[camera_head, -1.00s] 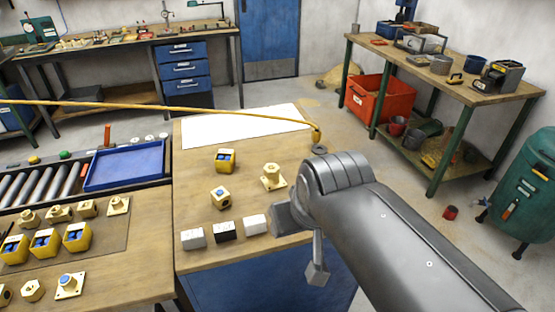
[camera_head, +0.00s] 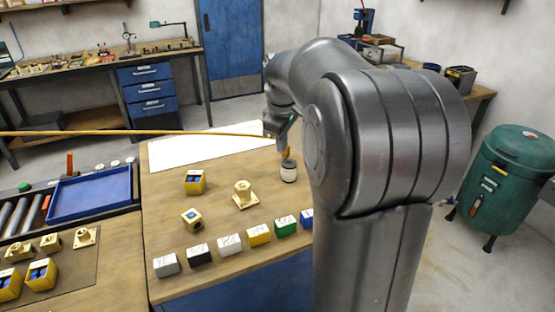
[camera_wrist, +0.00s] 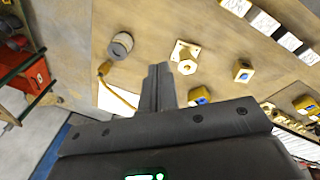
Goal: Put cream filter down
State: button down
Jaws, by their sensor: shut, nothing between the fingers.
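A small cream and grey cylinder (camera_head: 288,172), seemingly the cream filter, stands upright on the wooden table near its right side in the head view. It also shows in the wrist view (camera_wrist: 121,45), left of my fingers and apart from them. My gripper (camera_head: 282,146) hangs just above and behind it in the head view, partly hidden by my arm. In the wrist view my two fingers (camera_wrist: 160,72) are closed together with nothing between them.
A yellow hose (camera_head: 120,133) crosses above a white sheet (camera_head: 180,151). A blue tray (camera_head: 90,194) lies left.

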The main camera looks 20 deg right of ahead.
aim_at(280, 178)
jog(key=w+d+f+n+g+y, duration=0.1)
jog(key=w+d+f+n, duration=0.1)
jog(key=w+d+f, duration=0.45)
jog(key=w+d+f+n+g, duration=0.1)
jog(key=w+d+f+n, duration=0.25)
jog(key=d+f, duration=0.5)
jog(key=shift+m, duration=0.45)
jog(key=f, duration=0.2)
jog(key=d+f, duration=0.1)
jog(key=f, duration=0.2)
jog(key=d+f, duration=0.1)
jog(key=f, duration=0.1)
jog(key=shift+w+f, duration=0.2)
jog(key=shift+f, duration=0.2)
jog(key=shift+w+a+f, duration=0.1)
jog(key=shift+w+a, duration=0.2)
jog(key=shift+a, duration=0.25)
jog(key=shift+w+a+f, duration=0.1)
jog(key=shift+w+a, duration=0.2)
jog(key=shift+a, duration=0.25)
jog(key=shift+w+a, duration=0.4)
jog(key=shift+a, duration=0.3)
jog(key=w+a, duration=0.1)
jog(key=a, duration=0.1)
jog(key=w+a, duration=0.1)
jog(key=a, duration=0.1)
jog(key=w+a, duration=0.1)
jog(key=a, duration=0.1)
jog(key=shift+w+a, duration=0.2)
jog(key=shift+w, duration=0.1)
